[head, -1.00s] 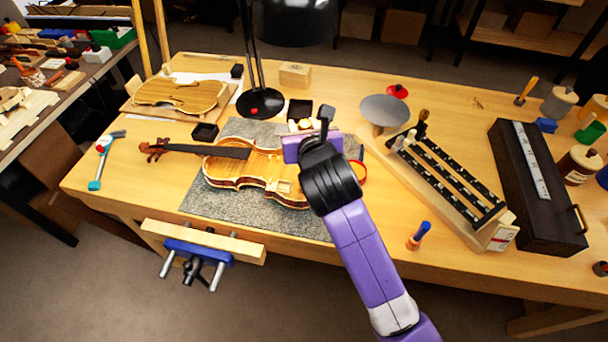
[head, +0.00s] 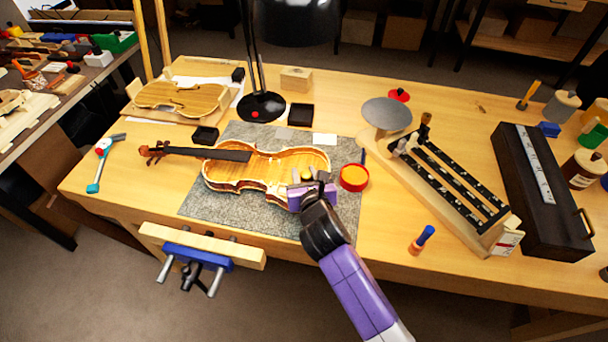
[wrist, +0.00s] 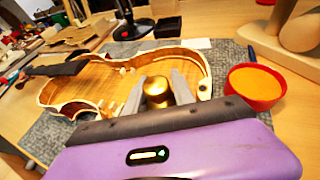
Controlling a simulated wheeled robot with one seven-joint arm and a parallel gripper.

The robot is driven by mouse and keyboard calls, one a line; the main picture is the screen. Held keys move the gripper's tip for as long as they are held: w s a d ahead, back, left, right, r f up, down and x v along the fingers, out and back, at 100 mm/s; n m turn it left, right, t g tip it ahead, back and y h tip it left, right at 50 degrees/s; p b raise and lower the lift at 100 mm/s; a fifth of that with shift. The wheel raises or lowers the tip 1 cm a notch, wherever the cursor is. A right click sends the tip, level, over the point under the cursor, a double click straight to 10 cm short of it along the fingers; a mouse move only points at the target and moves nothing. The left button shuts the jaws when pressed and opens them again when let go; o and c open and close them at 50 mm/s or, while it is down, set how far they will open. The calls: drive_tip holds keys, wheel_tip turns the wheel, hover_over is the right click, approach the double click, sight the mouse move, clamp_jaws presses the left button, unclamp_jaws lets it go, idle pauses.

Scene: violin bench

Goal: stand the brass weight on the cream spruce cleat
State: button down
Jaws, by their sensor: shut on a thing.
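The brass weight (wrist: 156,88) is a round golden piece between the two grey fingers of my gripper (wrist: 158,97). It also shows in the head view (head: 306,173) as a small yellow spot. My gripper is shut on it, over the lower right part of the open violin body (head: 232,176). In the wrist view the weight is in front of the violin's bare wooden inside (wrist: 110,86). I cannot tell whether its underside touches anything. Small pale pieces show inside the body left of the fingers, but I cannot tell which is the cream spruce cleat; my gripper may hide it.
A red tub with orange contents (head: 354,177) stands close right of my gripper. The violin lies on a grey mat (head: 215,216). A lamp base (head: 261,106) stands behind.

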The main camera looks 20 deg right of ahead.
drive_tip(key=shift+f, duration=0.15)
drive_tip(key=c, duration=1.1)
unclamp_jaws()
drive_tip(key=shift+o, duration=0.2)
drive_tip(key=shift+s, duration=0.15)
drive_tip(key=v, duration=1.1)
drive_tip(key=shift+s+r, duration=0.25)
drive_tip(key=shift+s, duration=0.1)
drive_tip(key=shift+a, duration=0.1)
